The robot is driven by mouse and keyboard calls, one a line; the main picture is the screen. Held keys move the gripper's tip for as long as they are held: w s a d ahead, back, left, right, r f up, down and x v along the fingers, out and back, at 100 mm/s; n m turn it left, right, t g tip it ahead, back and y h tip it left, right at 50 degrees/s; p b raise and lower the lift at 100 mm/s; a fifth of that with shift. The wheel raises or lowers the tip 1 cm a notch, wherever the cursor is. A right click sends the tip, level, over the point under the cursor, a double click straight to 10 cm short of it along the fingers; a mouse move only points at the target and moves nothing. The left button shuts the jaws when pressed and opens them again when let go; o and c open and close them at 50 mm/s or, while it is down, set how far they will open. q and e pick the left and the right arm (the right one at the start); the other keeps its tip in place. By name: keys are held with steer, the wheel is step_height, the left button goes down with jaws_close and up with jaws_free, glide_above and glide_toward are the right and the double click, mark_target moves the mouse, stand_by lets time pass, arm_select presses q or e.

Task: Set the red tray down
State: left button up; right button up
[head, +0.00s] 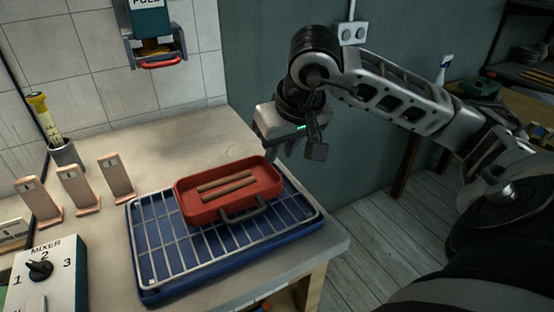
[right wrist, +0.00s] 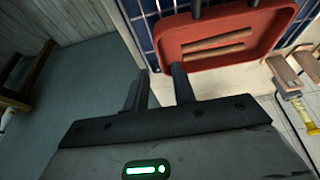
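The red tray (head: 262,197) sits on the wire rack over a blue tray (head: 155,292), with two brown sticks (head: 226,183) lying in it. A dark grey handle (head: 243,214) is on its near side. My right gripper (head: 308,150) is above and beyond the tray's right end, apart from the handle. In the right wrist view, its two fingers (right wrist: 158,76) stand apart with nothing between them. One finger shows close to the rim of the red tray (right wrist: 262,52); I cannot tell whether it touches. My left gripper is not in view.
A mixer box (head: 62,270) stands at the front left of the counter, with several tan stands (head: 78,190) behind it. A grey cup with a yellow-topped tube (head: 64,155) is at the back left. The counter behind the rack is clear. The counter ends right of the rack.

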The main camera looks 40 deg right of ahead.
steer(key=v, duration=0.6)
steer(key=shift+r+p, duration=0.3)
steer(key=shift+p, duration=0.05)
steer(key=shift+s, duration=0.15)
